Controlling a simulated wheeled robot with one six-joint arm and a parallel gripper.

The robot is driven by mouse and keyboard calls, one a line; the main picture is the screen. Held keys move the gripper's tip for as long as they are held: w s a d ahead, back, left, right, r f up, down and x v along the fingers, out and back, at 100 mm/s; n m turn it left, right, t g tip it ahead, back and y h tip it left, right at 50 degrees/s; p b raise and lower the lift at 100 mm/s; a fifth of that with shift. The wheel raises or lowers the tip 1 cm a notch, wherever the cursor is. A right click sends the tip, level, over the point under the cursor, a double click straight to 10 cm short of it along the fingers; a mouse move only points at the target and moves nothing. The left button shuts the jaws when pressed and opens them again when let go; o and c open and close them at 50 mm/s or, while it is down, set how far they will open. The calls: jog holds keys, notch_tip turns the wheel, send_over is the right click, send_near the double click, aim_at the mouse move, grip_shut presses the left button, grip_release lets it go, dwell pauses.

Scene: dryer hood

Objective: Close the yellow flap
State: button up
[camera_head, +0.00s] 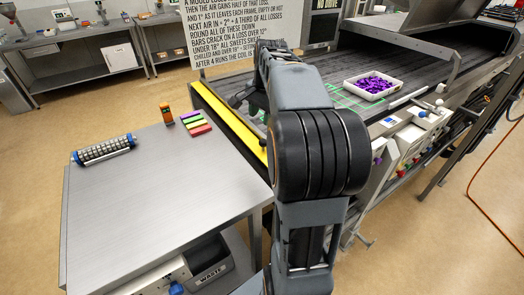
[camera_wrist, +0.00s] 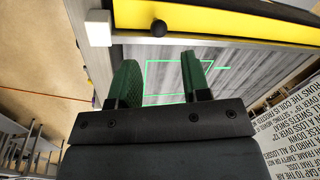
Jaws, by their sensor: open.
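The yellow flap (camera_head: 222,118) is a long bright strip along the left edge of the dryer's conveyor in the head view, partly hidden by my arm. In the wrist view the flap (camera_wrist: 225,22) crosses the top, with a small round black knob (camera_wrist: 159,28) on it. My gripper (camera_wrist: 161,62) is open, its two green fingers apart with nothing between them. The fingertips point toward the flap and appear apart from the knob. In the head view my arm hides most of the gripper. I cannot tell the flap's exact tilt.
A metal table (camera_head: 150,190) left of the dryer holds a black-and-grey roller (camera_head: 104,149), coloured blocks (camera_head: 196,123) and an orange item (camera_head: 166,113). A white tray of purple pieces (camera_head: 370,86) sits on the dark belt, near green marked lines. A text sign (camera_head: 245,30) stands behind.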

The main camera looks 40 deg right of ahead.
aim_at(263, 143)
jog(key=shift+m, duration=0.7)
jog(key=w+d+f, duration=0.1)
jog(key=f, duration=0.4)
jog(key=w+f, duration=0.1)
jog(key=f, duration=0.3)
jog(key=w+d+f, duration=0.1)
jog(key=f, duration=0.4)
jog(key=shift+d+f, duration=0.3)
jog(key=c, duration=0.6)
jog(key=shift+d+y+p, duration=0.15)
jog(key=shift+y+p, duration=0.25)
jog(key=shift+y, duration=0.1)
jog(key=shift+f, duration=0.1)
